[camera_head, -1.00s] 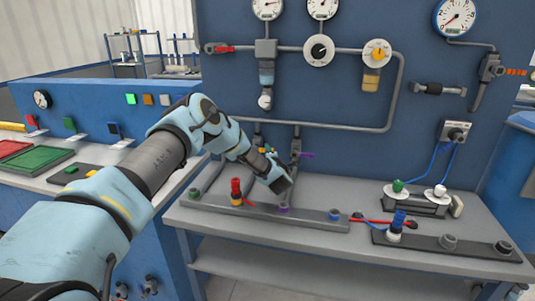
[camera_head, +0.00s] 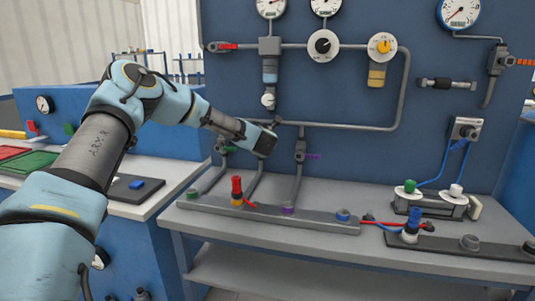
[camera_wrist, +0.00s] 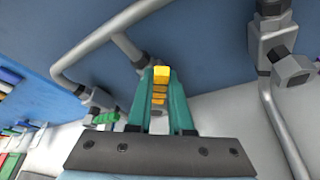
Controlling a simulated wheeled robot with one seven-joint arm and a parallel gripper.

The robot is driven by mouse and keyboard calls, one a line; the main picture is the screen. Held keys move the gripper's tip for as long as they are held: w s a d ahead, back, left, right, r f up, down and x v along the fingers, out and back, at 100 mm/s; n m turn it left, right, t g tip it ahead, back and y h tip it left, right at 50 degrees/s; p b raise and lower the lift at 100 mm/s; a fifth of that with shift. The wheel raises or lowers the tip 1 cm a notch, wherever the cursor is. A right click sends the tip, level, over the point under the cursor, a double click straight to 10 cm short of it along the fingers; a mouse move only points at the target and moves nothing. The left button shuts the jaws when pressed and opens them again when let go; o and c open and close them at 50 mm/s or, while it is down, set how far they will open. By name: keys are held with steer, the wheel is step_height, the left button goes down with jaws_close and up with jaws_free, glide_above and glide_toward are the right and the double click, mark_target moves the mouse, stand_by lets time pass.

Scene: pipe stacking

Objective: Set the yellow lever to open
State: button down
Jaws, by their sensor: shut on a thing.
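The yellow lever (camera_wrist: 161,74) shows in the wrist view as a ribbed yellow handle between the teal fingers of my gripper (camera_wrist: 160,90). The fingers are shut on it. In the head view my gripper (camera_head: 266,142) is in front of the middle upright pipe below the long horizontal pipe, and its body hides the yellow lever there. The lever's valve body is mostly hidden behind the fingers, so I cannot tell its exact angle.
A green lever (camera_head: 229,149) is close on the left and a purple lever (camera_head: 312,156) on the right, each on its own upright pipe. A red-topped plug (camera_head: 237,188) stands on the bench rail below. The blue panel is close behind.

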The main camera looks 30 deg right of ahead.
steer(key=w+a+n+g+b, duration=0.1)
steer(key=n+b, duration=0.1)
steer(key=shift+h+b, duration=0.3)
steer(key=shift+h, duration=0.1)
steer(key=shift+w+a+r+n+g+h+b, duration=0.2)
steer(key=shift+w+a+n+g+h+b, duration=0.15)
steer(key=shift+n+b, duration=0.45)
steer(key=shift+w+a+r+n+g+h+b, duration=0.25)
steer(key=shift+n+g+b, duration=0.3)
steer(key=shift+b, duration=0.35)
steer(key=c, duration=0.8)
jaws_free()
steer(key=shift+a, duration=0.15)
steer(key=b+v, duration=0.2)
steer(key=v, duration=0.8)
steer(key=shift+s+a+r+b, duration=0.1)
steer(key=shift+s+a+b, duration=0.1)
steer(key=shift+s+b, duration=0.15)
